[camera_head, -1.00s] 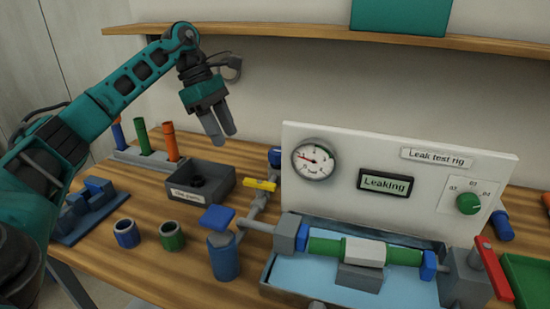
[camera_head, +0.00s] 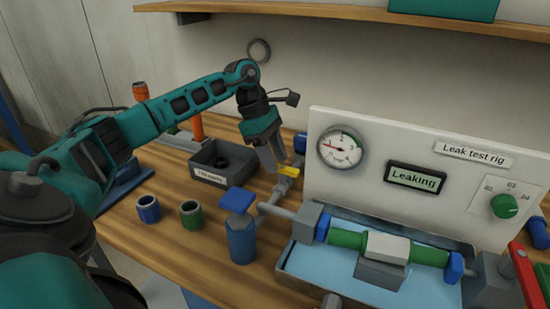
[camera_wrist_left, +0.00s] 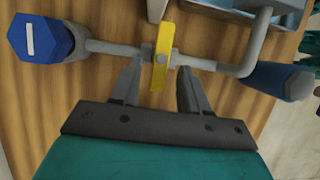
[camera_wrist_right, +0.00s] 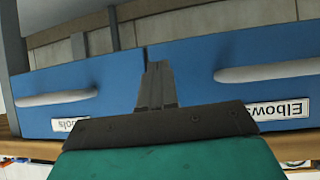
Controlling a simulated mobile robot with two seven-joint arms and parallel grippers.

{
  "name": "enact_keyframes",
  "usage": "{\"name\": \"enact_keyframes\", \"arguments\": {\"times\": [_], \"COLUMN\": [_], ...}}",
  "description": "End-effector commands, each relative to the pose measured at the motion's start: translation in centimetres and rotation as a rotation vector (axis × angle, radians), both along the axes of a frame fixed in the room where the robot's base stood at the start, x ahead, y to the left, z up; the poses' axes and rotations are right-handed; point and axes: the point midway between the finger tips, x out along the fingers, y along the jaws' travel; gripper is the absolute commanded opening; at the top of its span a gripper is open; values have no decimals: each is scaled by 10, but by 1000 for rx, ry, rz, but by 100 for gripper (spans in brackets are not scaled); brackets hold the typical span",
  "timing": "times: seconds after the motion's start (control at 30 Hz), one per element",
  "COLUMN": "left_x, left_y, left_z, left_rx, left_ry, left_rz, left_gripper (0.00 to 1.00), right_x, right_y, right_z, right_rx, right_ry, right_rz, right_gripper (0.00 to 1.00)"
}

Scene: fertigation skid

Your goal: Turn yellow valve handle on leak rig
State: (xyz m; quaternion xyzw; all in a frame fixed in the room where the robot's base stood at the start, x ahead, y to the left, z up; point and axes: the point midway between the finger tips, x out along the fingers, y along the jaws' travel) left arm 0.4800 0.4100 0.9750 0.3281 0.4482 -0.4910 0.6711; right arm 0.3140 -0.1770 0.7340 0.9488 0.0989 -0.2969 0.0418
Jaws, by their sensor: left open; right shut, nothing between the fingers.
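The yellow valve handle (camera_head: 288,172) sits on a grey pipe left of the leak test rig panel (camera_head: 325,190). In the left wrist view the handle (camera_wrist_left: 162,40) lies crosswise over the pipe. My left gripper (camera_head: 284,164) is open and close to the handle. In its wrist view the fingertips (camera_wrist_left: 159,70) stand on either side of the handle's near end, with visible gaps; contact cannot be told. The rig display (camera_head: 415,178) reads "Leaking". My right gripper (camera_wrist_right: 157,72) is shut and empty, in front of blue drawers (camera_wrist_right: 190,75), and is not in the head view.
A red handle (camera_head: 524,275) is at the right. A shelf (camera_head: 340,14) runs above.

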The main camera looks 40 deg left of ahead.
Motion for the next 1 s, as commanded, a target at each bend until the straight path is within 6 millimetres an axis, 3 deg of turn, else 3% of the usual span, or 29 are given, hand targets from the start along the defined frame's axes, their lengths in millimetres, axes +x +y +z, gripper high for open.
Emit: {"name": "enact_keyframes", "arguments": {"times": [0.37,0.83,1.0], "left_x": [1,1,0], "left_y": [-2,-2,-2], "left_z": [-6,-6,-6], "left_rx": [1,0,0], "left_ry": [0,0,0], "left_rz": [0,0,0], "left_gripper": [45,1,0], "right_x": [1,2,2], "right_y": [0,0,0], "right_z": [1,1,1], "right_rx": [0,0,0], "right_ry": [-2,-5,-5], "right_rz": [0,1,1], "right_gripper": [0,0,0]}}
